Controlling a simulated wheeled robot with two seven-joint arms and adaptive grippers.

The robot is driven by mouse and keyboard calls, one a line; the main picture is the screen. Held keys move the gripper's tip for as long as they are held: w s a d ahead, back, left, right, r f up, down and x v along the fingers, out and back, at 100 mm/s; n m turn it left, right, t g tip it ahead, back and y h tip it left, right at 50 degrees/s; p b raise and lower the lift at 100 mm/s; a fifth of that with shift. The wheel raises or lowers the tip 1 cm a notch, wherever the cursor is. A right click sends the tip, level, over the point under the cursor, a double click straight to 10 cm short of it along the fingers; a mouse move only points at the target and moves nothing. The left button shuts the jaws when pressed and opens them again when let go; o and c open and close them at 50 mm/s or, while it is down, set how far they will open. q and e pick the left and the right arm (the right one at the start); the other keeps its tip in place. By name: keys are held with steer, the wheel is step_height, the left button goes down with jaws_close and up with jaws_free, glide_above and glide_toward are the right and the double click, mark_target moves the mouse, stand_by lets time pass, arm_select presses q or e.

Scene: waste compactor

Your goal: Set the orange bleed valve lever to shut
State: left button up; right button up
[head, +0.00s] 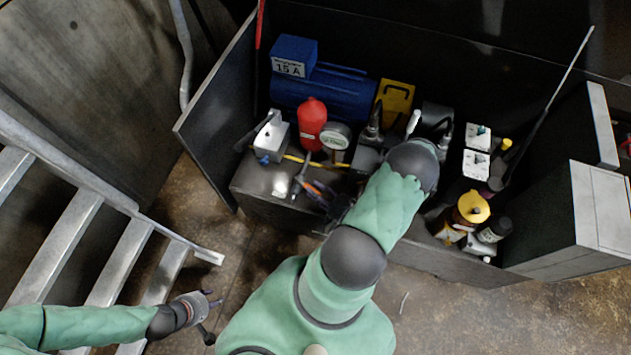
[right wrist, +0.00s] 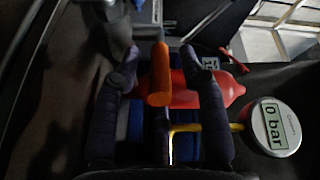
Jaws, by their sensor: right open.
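The orange bleed valve lever (right wrist: 160,78) shows in the right wrist view as a short upright bar. My right gripper (right wrist: 160,54) is open, with one dark finger on each side of the lever. Gaps show between the lever and both fingers. In the head view the lever (head: 317,187) is a small orange patch, partly hidden by my right gripper (head: 311,181). The valve body is hard to make out. My left gripper (head: 210,299) is far off at the lower left, near the steps, and seems empty; its finger opening is unclear.
A red bottle (head: 312,122) and a round gauge (head: 336,136) reading 0 bar (right wrist: 276,126) stand close by. A grey box with a lever (head: 271,137), a blue motor (head: 325,95) and a yellow-capped bottle (head: 473,207) crowd the bench. Metal steps (head: 60,245) are at left.

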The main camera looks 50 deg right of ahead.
steer(key=s, duration=1.2)
